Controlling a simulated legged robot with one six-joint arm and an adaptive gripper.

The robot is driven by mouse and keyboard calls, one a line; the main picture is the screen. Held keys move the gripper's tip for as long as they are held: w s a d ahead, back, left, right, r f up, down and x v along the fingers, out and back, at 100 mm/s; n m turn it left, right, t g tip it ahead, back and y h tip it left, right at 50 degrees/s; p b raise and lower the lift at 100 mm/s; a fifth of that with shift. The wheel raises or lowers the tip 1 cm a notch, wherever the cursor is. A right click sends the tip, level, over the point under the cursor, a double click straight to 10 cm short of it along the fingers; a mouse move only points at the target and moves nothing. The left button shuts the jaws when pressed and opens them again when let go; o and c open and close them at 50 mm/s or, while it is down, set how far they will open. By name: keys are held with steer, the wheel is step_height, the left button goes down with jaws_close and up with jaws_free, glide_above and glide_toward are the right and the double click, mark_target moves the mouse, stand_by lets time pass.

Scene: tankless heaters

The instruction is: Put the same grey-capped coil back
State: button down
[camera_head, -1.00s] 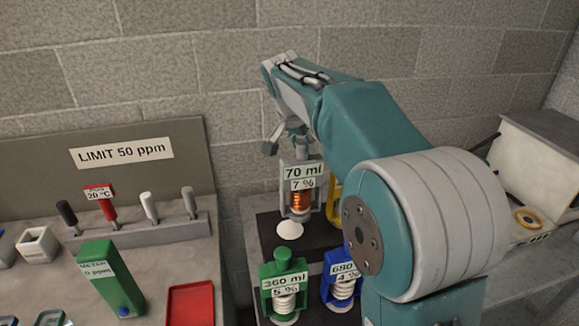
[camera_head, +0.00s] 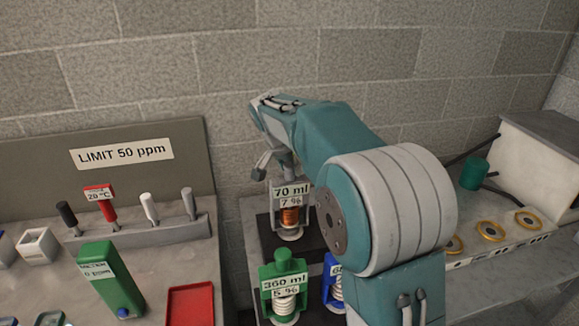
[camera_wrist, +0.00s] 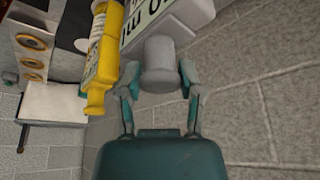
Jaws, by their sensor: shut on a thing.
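The grey-capped coil (camera_head: 290,215) is a copper coil in a pale frame labelled "70 ml 7 %". In the head view it is upright over the dark stand at the back. In the wrist view its grey cap (camera_wrist: 160,64) sits between my fingers. My gripper (camera_wrist: 160,82) is shut on this cap, and the label below it shows in part. In the head view the gripper (camera_head: 277,166) is partly hidden by my wrist. I cannot tell whether the coil's base touches the stand.
A green-framed coil "360 ml 5 %" (camera_head: 284,288) and a blue-framed coil (camera_head: 335,284) stand in front. A yellow-framed coil (camera_wrist: 103,50) is close beside the held one. A heater housing (camera_head: 500,235) with gold rings is at right. A green meter (camera_head: 112,280) and red tray (camera_head: 190,305) are at left.

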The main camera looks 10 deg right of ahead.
steer(key=shift+c, duration=1.3)
jaws_free()
steer(key=v, duration=1.2)
steer(key=s+d+f+n+t+y, duration=0.1)
steer(key=s+d+n, duration=0.15)
steer(key=s, duration=0.65)
steer(key=s+d+n+y, duration=0.1)
steer(key=s+n, duration=0.2)
steer(key=s, duration=0.5)
steer(key=s+f+n, duration=0.1)
steer(key=s+f, duration=0.3)
steer(key=s, duration=0.3)
steer(key=s+f+n+t+y, duration=0.1)
steer(key=s+f+n, duration=0.1)
steer(key=s+f, duration=0.3)
steer(key=shift+s, duration=0.85)
steer(key=shift+n, duration=0.25)
